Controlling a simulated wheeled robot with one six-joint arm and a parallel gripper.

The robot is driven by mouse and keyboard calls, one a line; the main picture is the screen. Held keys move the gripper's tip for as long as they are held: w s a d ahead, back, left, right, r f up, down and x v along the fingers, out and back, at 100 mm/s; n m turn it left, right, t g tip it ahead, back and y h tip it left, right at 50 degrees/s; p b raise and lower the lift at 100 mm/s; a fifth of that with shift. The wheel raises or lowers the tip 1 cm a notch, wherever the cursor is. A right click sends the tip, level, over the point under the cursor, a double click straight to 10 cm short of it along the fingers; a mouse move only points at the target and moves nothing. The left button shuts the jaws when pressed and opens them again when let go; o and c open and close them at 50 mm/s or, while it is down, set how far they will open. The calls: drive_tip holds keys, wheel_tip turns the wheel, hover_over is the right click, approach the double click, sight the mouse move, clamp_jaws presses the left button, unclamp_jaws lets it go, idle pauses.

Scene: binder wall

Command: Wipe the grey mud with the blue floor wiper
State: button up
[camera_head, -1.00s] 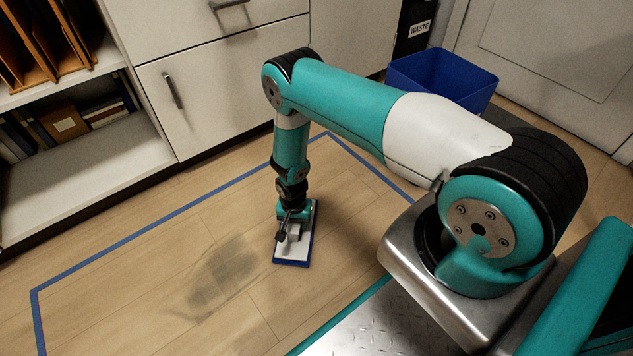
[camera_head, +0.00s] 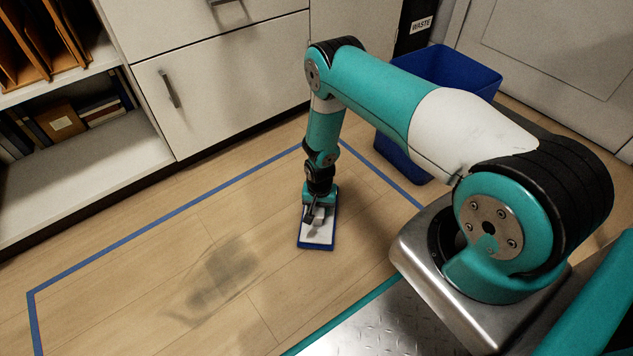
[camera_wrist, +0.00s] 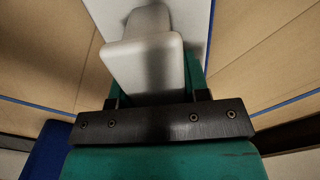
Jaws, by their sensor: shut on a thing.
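The blue floor wiper (camera_head: 316,241) has a white top plate with a blue edge and rests on or just above the wooden floor; I cannot tell which. My gripper (camera_head: 318,212) is above it, pointing down and shut on its light grey handle. In the wrist view the floor wiper's handle (camera_wrist: 145,62) sits between the jaws of my gripper (camera_wrist: 150,95), with the white plate behind it. The grey mud (camera_head: 218,276) is a faint, smeared dark patch on the floor, to the left of the wiper and apart from it.
Blue tape (camera_head: 165,217) marks a rectangle on the floor around the mud and wiper. White drawers (camera_head: 225,95) and an open shelf (camera_head: 70,170) stand behind it. A blue bin (camera_head: 455,75) stands at the back right. The floor left of the mud is clear.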

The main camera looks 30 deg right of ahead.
drive_tip(key=shift+d+r+p, duration=0.1)
drive_tip(key=shift+r+p, duration=3.05)
drive_tip(key=shift+r, duration=0.95)
